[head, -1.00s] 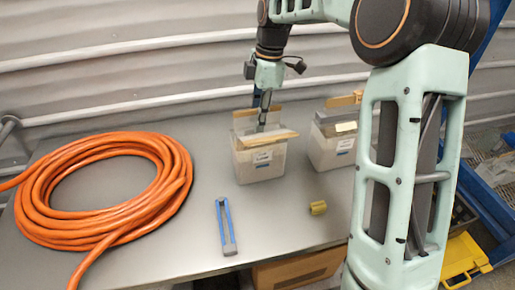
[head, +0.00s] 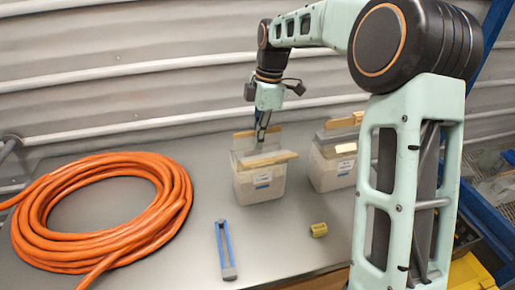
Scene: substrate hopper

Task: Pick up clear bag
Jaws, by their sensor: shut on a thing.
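The clear bag (head: 258,184) is a translucent, box-shaped bag with pale contents, a small white and blue label and tan strips along its open top. It stands upright on the grey table, left of a similar bag. My gripper (head: 261,142) comes down from above into its top, with narrow fingers shut on the bag's upper edge. The exact contact between the fingertips and the film is too small to see. The bag's base appears to be on the table.
A second similar bag (head: 331,172) stands close on the right. A coiled orange hose (head: 172,205) fills the table's left side. A blue and grey tool (head: 225,250) and a yellow piece (head: 318,230) lie in front. A corrugated wall (head: 120,85) is behind.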

